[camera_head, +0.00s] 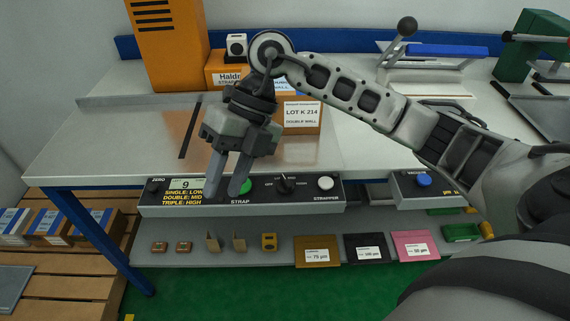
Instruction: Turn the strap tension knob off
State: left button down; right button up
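The strap tension knob (286,184) is a small black dial with a light pointer on the dark control panel (330,204) along the table's front edge. Small white markings surround it, too small to read surely; I cannot tell exactly which one it points at. My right gripper (223,191) hangs with its fingers pointing down in front of the panel, left of the knob. Its two grey fingers are apart with nothing between them. They partly cover the panel beside a green button (246,186) above the STRAP label. My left gripper is not in view.
A white STRAPPER button (325,183) sits right of the knob. A separate panel has a blue VACUUM button (424,180). A LOT K 214 box (301,116) stands on the table behind my gripper. A lower shelf (185,261) holds small parts and colored packs.

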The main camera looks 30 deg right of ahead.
aim_at(285, 178)
jog(key=w+d+r+m+t+h, duration=0.1)
jog(key=w+d+r+m+h, duration=0.15)
jog(key=d, duration=0.45)
jog(key=w+d+r+m+t+h, duration=0.1)
jog(key=w+d+r+h, duration=0.1)
jog(key=d+r+h, duration=0.3)
jog(key=shift+n+y, duration=0.25)
jog(key=shift+y, duration=0.1)
jog(key=f, duration=0.6)
jog(key=d+f+p, duration=0.1)
jog(key=f, duration=0.5)
jog(key=f+p, duration=0.1)
jog(key=f, duration=0.5)
jog(key=shift+s+d, duration=0.15)
jog(key=shift+d, duration=0.1)
grip_shut()
